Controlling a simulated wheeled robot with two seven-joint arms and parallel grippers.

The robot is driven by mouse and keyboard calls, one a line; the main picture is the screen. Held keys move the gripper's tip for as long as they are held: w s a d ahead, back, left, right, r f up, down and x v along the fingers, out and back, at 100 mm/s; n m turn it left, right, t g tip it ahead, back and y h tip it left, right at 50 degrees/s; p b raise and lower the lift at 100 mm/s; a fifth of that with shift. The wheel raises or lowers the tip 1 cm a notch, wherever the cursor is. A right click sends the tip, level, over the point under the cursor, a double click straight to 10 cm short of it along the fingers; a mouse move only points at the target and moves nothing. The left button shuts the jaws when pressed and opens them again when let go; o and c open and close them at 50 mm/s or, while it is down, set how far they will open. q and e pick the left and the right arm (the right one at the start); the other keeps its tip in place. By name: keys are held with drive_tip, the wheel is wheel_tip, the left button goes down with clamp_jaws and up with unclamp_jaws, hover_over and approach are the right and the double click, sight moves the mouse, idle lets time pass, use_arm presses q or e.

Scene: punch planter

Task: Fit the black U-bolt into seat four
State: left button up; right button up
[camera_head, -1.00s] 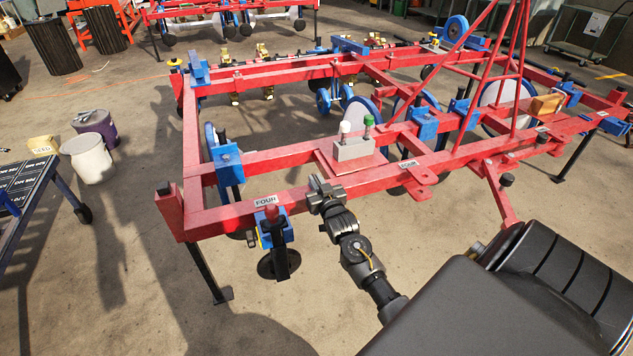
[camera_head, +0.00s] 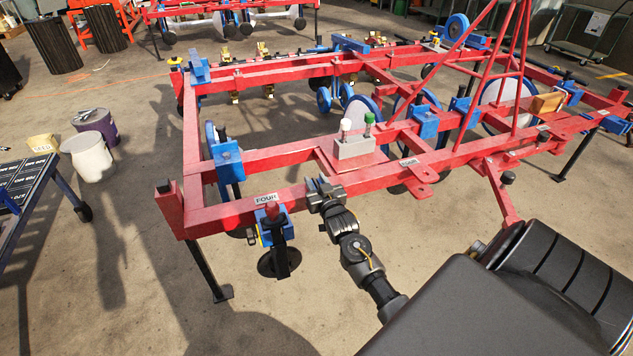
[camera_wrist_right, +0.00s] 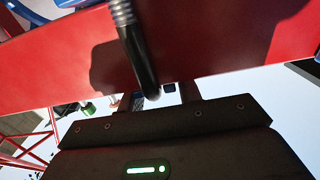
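The black U-bolt (camera_wrist_right: 137,50) shows edge-on in the right wrist view, one leg with a threaded end lying along the face of a red beam (camera_wrist_right: 230,50). Its rounded bend is at the beam's edge, between my two fingers; the other leg is hidden. My right gripper (camera_wrist_right: 158,97) looks open, with small gaps beside the bend. In the head view my right gripper (camera_head: 325,185) is at the near red beam (camera_head: 295,198), right of a label reading FOUR (camera_head: 265,199). The U-bolt is not distinct there. My left gripper is out of view.
A blue clamp unit (camera_head: 271,226) hangs under the FOUR label. A grey block (camera_head: 354,147) with white and green caps stands behind my gripper. Another small label (camera_head: 410,162) is further right. A table (camera_head: 30,190) and buckets (camera_head: 88,158) stand left.

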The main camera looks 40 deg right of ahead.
drive_tip(key=shift+s+f, duration=0.1)
drive_tip(key=shift+f, duration=0.05)
